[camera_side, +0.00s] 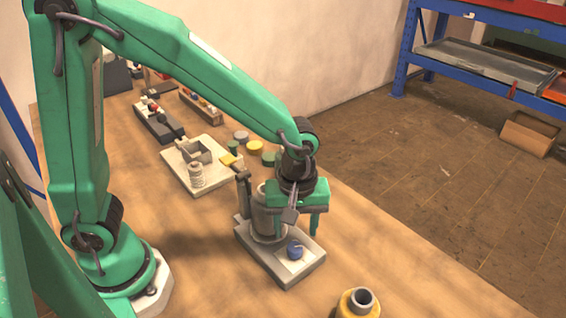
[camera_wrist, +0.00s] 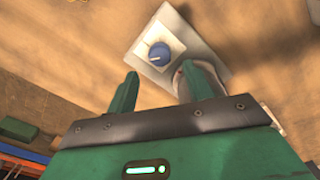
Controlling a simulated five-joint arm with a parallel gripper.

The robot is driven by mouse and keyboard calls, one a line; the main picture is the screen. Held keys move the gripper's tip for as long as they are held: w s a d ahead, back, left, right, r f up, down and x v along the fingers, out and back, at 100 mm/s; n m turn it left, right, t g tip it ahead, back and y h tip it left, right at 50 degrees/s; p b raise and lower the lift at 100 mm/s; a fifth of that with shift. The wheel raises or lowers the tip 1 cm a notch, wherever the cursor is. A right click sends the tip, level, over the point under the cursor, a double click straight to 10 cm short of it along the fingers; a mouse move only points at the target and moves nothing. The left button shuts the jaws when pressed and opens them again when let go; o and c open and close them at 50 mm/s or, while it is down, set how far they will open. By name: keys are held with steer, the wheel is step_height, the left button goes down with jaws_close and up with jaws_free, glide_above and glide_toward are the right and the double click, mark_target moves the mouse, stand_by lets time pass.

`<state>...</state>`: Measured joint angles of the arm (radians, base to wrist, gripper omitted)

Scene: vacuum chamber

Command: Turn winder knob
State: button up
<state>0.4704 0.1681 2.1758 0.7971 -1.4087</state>
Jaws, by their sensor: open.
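The winder is a grey base (camera_side: 283,270) on the wooden table, with a grey cylinder (camera_side: 268,222) standing on its back part. A blue winder knob (camera_side: 295,250) sits on a pale plate at the front of the base. In the wrist view the knob (camera_wrist: 160,54) shows a white mark and lies beyond the fingertips. My gripper (camera_side: 297,226) points down above the winder, behind the knob and beside the cylinder. Its two fingers (camera_wrist: 158,80) are apart with nothing between them. The knob is clear of both fingers. Part of the cylinder is hidden behind my gripper.
A yellow spool-like part (camera_side: 358,303) stands at the front edge of the picture. A pale tray (camera_side: 190,182) with a coil and a small box lies behind the winder. Several round pieces (camera_side: 254,146) lie near it. The table right of the winder is clear.

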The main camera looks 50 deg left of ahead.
mark_target(294, 246)
steer(key=shift+r, duration=1.35)
steer(key=n, duration=0.3)
steer(key=f+n, duration=0.1)
steer(key=n, duration=0.2)
steer(key=shift+f, duration=0.1)
steer(key=shift+f, duration=3.8)
steer(key=c, duration=1)
